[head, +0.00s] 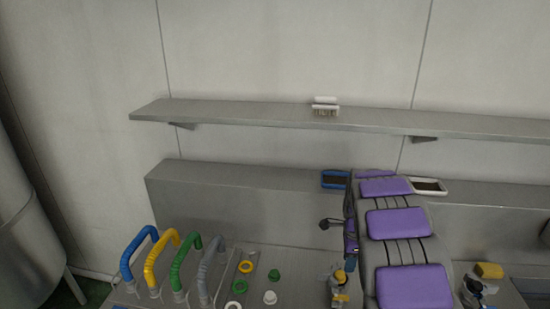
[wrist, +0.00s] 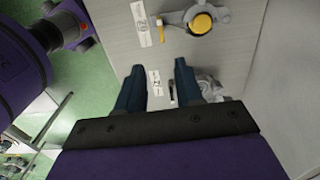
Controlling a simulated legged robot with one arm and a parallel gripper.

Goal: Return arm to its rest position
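My gripper (wrist: 158,68) shows in the wrist view with its two dark blue fingers apart. Nothing is held between them. Beyond the fingers is a light bench surface (wrist: 228,62) with small white labels. My purple and grey arm (head: 408,287) reaches forward from the bottom right of the head view, over the bench and toward the back ledge. I cannot make out its fingers in the head view.
A wall shelf (head: 240,115) carries a white brush (head: 325,106). Blue (head: 335,180) and white-framed (head: 428,186) devices sit by the ledge. Coloured handles (head: 180,262) and rings stand front left. A yellow-knobbed fitting (wrist: 201,23) lies beyond my fingers. A metal tank (head: 25,240) stands left.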

